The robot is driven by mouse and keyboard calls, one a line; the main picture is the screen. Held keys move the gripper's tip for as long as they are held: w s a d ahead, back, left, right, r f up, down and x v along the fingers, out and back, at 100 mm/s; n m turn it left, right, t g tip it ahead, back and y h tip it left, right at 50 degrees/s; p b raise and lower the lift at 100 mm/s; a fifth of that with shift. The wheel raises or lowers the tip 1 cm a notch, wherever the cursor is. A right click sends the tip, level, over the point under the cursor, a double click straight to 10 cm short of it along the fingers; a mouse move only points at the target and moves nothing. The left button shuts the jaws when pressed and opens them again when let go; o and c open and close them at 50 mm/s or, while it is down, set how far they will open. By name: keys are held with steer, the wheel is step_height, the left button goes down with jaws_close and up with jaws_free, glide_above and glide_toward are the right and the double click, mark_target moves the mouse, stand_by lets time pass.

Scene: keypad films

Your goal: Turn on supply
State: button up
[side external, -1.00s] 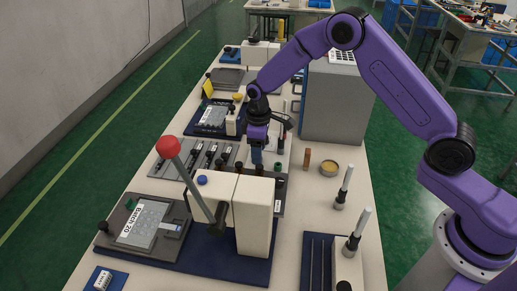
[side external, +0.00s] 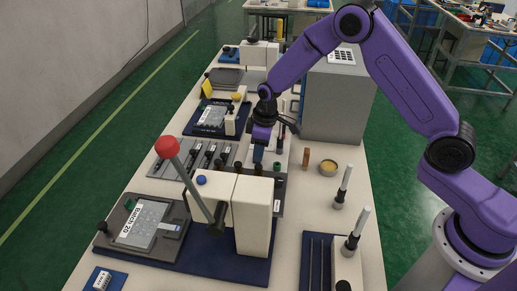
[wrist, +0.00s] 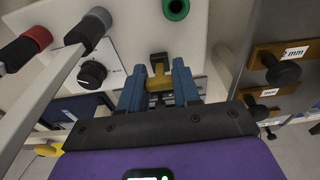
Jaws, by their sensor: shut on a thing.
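The supply looks to be the pale panel (wrist: 130,25) in the wrist view, with a black dial knob (wrist: 92,73) at left and a green ring-shaped socket (wrist: 176,8) at the top. My gripper (wrist: 158,88) has its blue fingers shut on a small brass-yellow switch piece (wrist: 158,72) on this panel. The fingers hide part of the piece, and I cannot tell its exact position. In the side view my gripper (side external: 257,156) points down at the supply, behind the cream press block, and its grip is too small to see.
A cream press block (side external: 253,215) with a red-knobbed lever (side external: 167,147) stands in front of my gripper. A grey cabinet (side external: 335,105) stands behind right. In the wrist view, a grey bar (wrist: 45,100) with a dark end crosses the left, and labelled brown blocks (wrist: 285,58) are at right.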

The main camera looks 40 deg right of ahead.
steer(key=o, duration=1.1)
steer(key=shift+c, duration=0.2)
step_height(320, 180, up, 17)
steer(key=s+d, duration=0.1)
steer(key=shift+s+d+r, duration=0.15)
steer(key=shift+s+d, duration=0.1)
steer(key=shift+s, duration=0.05)
